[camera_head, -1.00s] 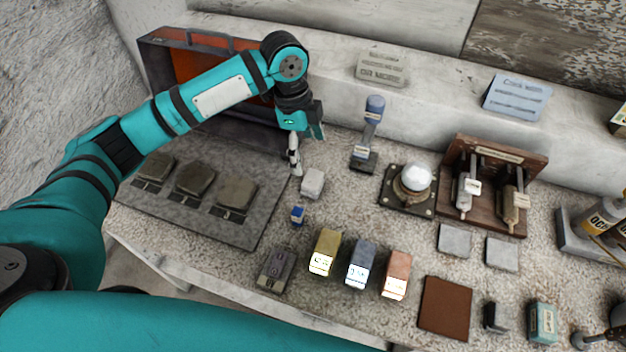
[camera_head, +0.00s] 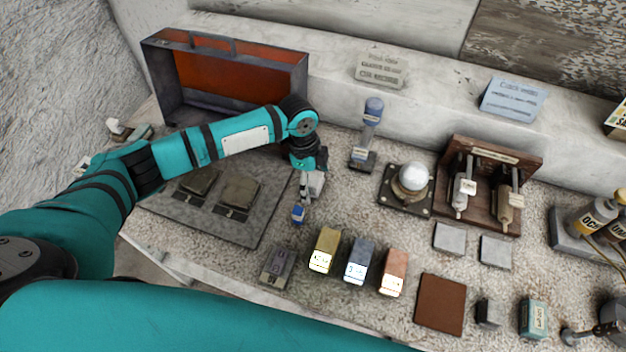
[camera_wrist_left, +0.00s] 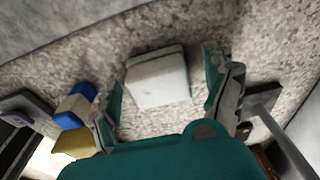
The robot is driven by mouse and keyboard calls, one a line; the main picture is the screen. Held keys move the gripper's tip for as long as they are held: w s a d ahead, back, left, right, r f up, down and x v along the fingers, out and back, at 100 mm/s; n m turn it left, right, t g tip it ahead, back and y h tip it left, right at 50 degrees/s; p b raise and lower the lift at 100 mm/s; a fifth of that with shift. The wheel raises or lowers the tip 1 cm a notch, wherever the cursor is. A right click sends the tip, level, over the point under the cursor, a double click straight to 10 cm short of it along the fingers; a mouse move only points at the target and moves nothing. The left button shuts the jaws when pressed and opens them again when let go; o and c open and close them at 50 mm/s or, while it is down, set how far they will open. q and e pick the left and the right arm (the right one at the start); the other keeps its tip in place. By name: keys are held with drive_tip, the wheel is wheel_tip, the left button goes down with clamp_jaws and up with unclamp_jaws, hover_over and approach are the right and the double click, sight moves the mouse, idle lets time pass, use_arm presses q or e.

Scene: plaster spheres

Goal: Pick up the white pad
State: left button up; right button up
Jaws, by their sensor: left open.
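The white pad (camera_head: 317,182) is a small pale block on the speckled bench, partly hidden behind my left gripper (camera_head: 306,188) in the head view. In the left wrist view the white pad (camera_wrist_left: 158,80) lies between the two spread fingers of my left gripper (camera_wrist_left: 165,88), with a visible gap on each side. The gripper is open and points down at the pad. I cannot tell the exact height of the fingertips above the bench. My right gripper is not in view.
A small blue-and-white block (camera_head: 298,213) stands close in front of the pad. A blue-topped stand (camera_head: 368,135) rises to its right. Yellow, blue-grey and copper blocks (camera_head: 392,272) stand nearer the front. An open orange-lined case (camera_head: 235,75) is behind my arm.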

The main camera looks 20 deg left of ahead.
sight(313, 178)
use_arm(q)
drive_tip(key=c, duration=1.1)
drive_tip(key=shift+r, duration=0.1)
wheel_tip(313, 178, up, 10)
drive_tip(key=shift+f+b, duration=0.1)
drive_tip(key=shift+b, duration=0.75)
drive_tip(key=o, duration=0.4)
drive_tip(key=c, duration=0.7)
